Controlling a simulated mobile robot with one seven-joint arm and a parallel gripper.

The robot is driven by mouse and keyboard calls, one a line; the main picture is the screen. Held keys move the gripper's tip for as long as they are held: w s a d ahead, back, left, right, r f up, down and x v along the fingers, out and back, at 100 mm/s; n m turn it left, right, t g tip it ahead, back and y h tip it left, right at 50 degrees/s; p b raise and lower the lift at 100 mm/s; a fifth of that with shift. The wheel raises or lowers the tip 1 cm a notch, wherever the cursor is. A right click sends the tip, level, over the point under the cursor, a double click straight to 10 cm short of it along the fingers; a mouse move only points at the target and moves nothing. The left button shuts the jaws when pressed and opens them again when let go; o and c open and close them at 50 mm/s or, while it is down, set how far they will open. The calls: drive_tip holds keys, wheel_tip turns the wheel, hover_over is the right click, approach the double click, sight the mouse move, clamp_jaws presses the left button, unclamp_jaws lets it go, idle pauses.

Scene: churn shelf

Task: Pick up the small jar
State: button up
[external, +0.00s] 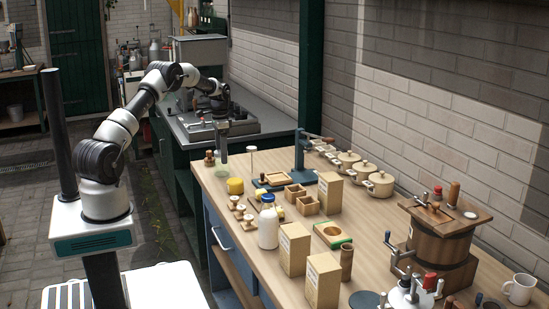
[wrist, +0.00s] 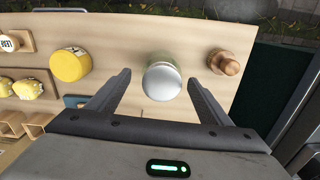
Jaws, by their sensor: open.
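In the wrist view a small jar (wrist: 162,80) with a round silver-white lid and a pale greenish body stands on the wooden bench. My gripper (wrist: 159,78) is open and empty, pointing down at it. The jar shows between the two spread fingertips, with a gap on each side. I cannot tell how far the fingers are above it. In the external view my gripper (external: 223,150) hangs over the far end of the bench.
A yellow tub (wrist: 70,64) stands left of the jar and a turned wooden piece (wrist: 225,62) right of it, near the bench's end. A milk bottle (external: 268,226), cardboard boxes (external: 294,249), lidded pots (external: 379,184) and a wooden churn (external: 440,240) crowd the nearer bench.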

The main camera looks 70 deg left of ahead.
drive_tip(key=shift+s+a+f, duration=0.1)
drive_tip(key=shift+a+f, duration=0.05)
drive_tip(key=shift+f, duration=2.55)
drive_tip(key=c, duration=1.2)
